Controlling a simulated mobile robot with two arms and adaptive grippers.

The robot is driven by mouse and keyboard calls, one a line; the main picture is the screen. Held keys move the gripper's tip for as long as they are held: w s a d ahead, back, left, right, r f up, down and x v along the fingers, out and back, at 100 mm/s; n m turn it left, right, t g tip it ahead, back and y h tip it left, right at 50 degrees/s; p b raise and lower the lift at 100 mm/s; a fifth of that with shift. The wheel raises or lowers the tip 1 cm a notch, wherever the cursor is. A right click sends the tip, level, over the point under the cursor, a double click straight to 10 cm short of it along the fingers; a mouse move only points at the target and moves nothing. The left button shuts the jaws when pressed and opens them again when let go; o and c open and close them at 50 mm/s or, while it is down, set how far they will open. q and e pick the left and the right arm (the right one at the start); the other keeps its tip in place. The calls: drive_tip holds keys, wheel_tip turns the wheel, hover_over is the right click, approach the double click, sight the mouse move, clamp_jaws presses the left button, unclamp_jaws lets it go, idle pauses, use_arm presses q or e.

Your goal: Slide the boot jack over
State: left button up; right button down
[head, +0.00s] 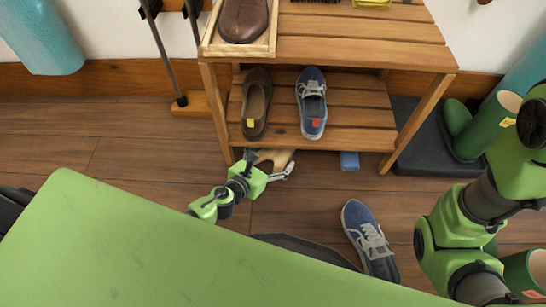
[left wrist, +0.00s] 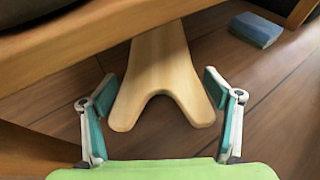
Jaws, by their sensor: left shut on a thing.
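The boot jack (head: 278,157) is a pale wooden piece with a forked end, on the floor at the front left of the shoe rack. In the left wrist view the jack (left wrist: 158,70) points its two prongs towards me, and its far part is hidden under the rack's lower shelf. My left gripper (head: 270,165) is low at the rack's front edge.
The rack (head: 345,135) holds a brown shoe (head: 256,105) and a blue shoe (head: 312,104) on its lower shelf. A small blue block (head: 349,161) lies under it. Another blue shoe (head: 368,240) lies on the floor in front. Green boots (head: 485,125) stand at right on a dark mat.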

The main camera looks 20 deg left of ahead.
use_arm(q)
drive_tip(key=shift+w+a, duration=0.7)
drive_tip(key=shift+a, duration=0.3)
drive_tip(key=shift+w+a, duration=0.65)
drive_tip(key=shift+a, duration=0.3)
drive_tip(key=o, duration=1.4)
drive_tip(key=v, duration=1.1)
drive_tip(key=shift+a+f, duration=0.15)
drive_tip(key=shift+a, duration=0.05)
drive_tip(key=c, duration=0.7)
drive_tip(key=o, duration=0.7)
drive_tip(key=shift+s+a+r, duration=0.2)
drive_tip(key=shift+s+r, duration=0.15)
drive_tip(key=shift+s, duration=0.05)
drive_tip(key=shift+d+r, duration=0.1)
drive_tip(key=shift+w+d+r, duration=0.1)
drive_tip(key=shift+d, duration=0.15)
drive_tip(key=shift+r, duration=0.1)
